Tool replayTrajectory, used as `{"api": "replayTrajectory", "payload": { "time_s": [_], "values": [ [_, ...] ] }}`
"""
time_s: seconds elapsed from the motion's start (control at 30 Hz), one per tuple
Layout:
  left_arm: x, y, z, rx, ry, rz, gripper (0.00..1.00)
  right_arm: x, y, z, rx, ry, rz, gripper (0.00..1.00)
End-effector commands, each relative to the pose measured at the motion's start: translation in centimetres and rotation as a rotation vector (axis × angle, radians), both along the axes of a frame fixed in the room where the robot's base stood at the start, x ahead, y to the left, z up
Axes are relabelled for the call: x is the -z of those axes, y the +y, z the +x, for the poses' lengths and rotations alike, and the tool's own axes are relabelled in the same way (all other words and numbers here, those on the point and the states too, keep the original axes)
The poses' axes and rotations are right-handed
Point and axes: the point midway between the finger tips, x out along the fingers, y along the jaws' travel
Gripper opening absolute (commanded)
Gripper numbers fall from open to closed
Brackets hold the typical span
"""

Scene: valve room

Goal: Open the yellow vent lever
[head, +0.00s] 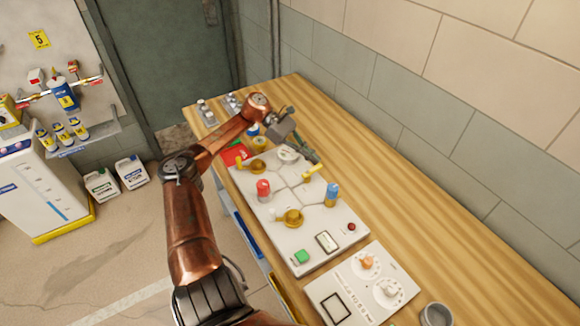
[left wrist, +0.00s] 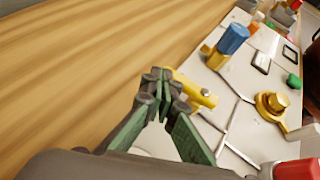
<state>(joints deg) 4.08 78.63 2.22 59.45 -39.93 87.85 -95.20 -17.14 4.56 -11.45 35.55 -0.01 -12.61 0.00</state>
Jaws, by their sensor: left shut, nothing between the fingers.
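The yellow lever (head: 314,173) is a short bar on the white valve panel (head: 335,240), near its far right edge. In the left wrist view the yellow lever (left wrist: 198,92) shows just right of my fingertips, its near end partly hidden behind them. My left gripper (head: 315,160) is shut and empty, right by the lever on its far side. In the left wrist view my left gripper (left wrist: 159,84) overlaps the lever's end; I cannot tell if they touch. My right gripper is not in view.
On the panel stand a blue-topped valve (head: 332,192), a red-topped valve (head: 263,188), a yellow round knob (head: 292,218) and a green button (head: 302,257). A second panel (head: 380,295) and a metal cup (head: 436,314) are nearer. Bare wood (left wrist: 90,75) lies beside the panel, towards the wall.

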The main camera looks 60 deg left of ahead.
Motion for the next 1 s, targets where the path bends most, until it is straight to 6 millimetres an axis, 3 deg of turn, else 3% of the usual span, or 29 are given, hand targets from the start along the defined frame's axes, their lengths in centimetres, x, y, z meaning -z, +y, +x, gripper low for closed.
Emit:
{"api": "replayTrajectory", "payload": {
  "time_s": [0.57, 1.0],
  "values": [
    [-0.4, 0.7, -0.3, -0.001, 0.001, 0.002, 0.00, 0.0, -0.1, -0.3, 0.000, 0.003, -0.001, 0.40],
    [-4.8, 7.2, -3.8, -0.004, -0.002, 0.001, 0.00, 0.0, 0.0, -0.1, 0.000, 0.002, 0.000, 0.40]
  ]
}}
